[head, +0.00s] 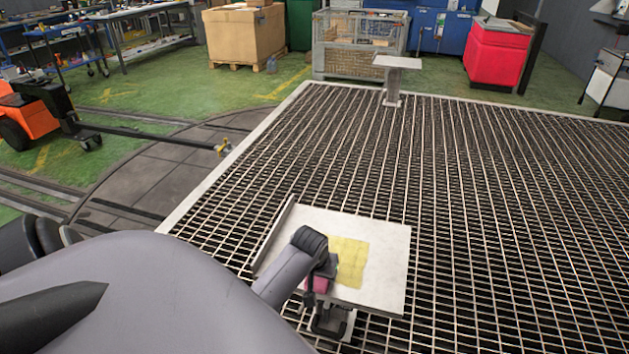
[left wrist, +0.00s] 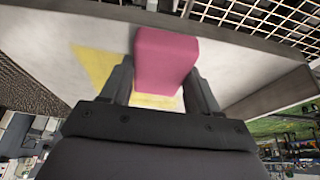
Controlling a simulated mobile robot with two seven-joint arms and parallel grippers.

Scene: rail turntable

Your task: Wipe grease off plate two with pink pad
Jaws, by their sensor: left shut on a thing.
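A light plate (head: 384,239) on a post stands above the grating in the head view, with a yellow grease patch (head: 352,262) near its middle. The plate (left wrist: 55,65) and the yellow patch (left wrist: 91,68) also show in the left wrist view. My left gripper (head: 318,283) is over the plate's near part, at the patch's lower left. It is shut on the pink pad (left wrist: 166,57), which shows as a small pink bit (head: 317,285) in the head view. I cannot tell whether the pad touches the plate. My right gripper is not in view.
A raised lip (head: 273,236) runs along the plate's left edge. A second light plate (head: 397,62) stands on a post at the grating's far edge. The grating (head: 480,200) is otherwise clear. A crate, a red bin (head: 497,55) and benches stand beyond.

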